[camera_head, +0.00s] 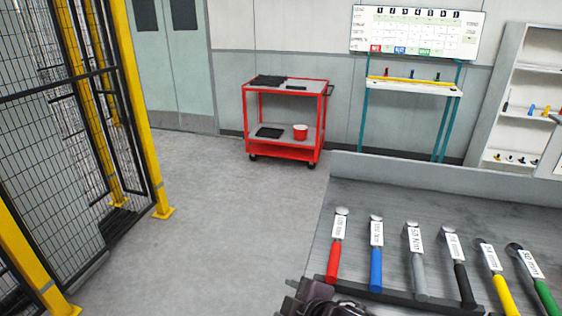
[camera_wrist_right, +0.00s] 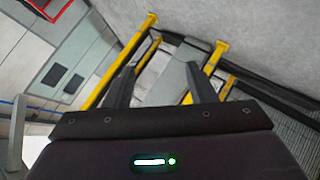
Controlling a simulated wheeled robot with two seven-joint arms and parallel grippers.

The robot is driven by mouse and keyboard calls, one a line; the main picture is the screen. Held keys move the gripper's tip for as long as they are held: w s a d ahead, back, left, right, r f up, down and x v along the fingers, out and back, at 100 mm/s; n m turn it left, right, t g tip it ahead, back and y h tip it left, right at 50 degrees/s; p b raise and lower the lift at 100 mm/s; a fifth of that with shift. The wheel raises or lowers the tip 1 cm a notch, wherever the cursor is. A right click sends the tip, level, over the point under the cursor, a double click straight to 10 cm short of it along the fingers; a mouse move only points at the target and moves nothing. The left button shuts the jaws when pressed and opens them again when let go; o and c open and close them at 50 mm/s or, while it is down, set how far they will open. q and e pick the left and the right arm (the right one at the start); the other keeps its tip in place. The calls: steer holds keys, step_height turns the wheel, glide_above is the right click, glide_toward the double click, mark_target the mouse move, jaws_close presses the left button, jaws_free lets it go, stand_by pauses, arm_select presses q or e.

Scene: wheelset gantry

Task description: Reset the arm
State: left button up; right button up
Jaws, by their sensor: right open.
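My right gripper (camera_wrist_right: 160,82) shows in the right wrist view with its two dark fingers spread apart and nothing between them. In the head view a dark part of my right arm and gripper (camera_head: 322,302) shows at the bottom edge, in front of the near left corner of the grey workbench (camera_head: 450,175); its fingertips are hard to make out there. My left gripper is in neither view.
Several labelled torque wrenches with coloured handles, such as a red one (camera_head: 333,260) and a blue one (camera_head: 376,265), lie in a row on the bench. A red cart (camera_head: 283,158) stands behind. A yellow-posted mesh fence (camera_head: 140,110) is at left. Open floor lies between.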

steer(key=s+d+f+m+g+h, duration=0.3)
steer(key=s+d+f+m, duration=0.1)
steer(key=s+d+m, duration=0.4)
steer(key=s+d+f+m+g+h, duration=0.25)
steer(key=s+d+f+m, duration=0.35)
steer(key=d, duration=0.4)
step_height(320, 180, down, 30)
steer(key=s+r+g, duration=0.1)
steer(key=s, duration=0.2)
steer(key=s+d+f, duration=0.1)
steer(key=s+f, duration=0.8)
steer(key=s+d+f+g, duration=0.1)
steer(key=s+d+f, duration=0.1)
steer(key=s+f, duration=0.7)
steer(key=shift+s+d+f+n+b, duration=0.15)
steer(key=shift+s+d+n+b, duration=0.15)
steer(key=shift+s, duration=0.1)
steer(key=shift+g, duration=0.25)
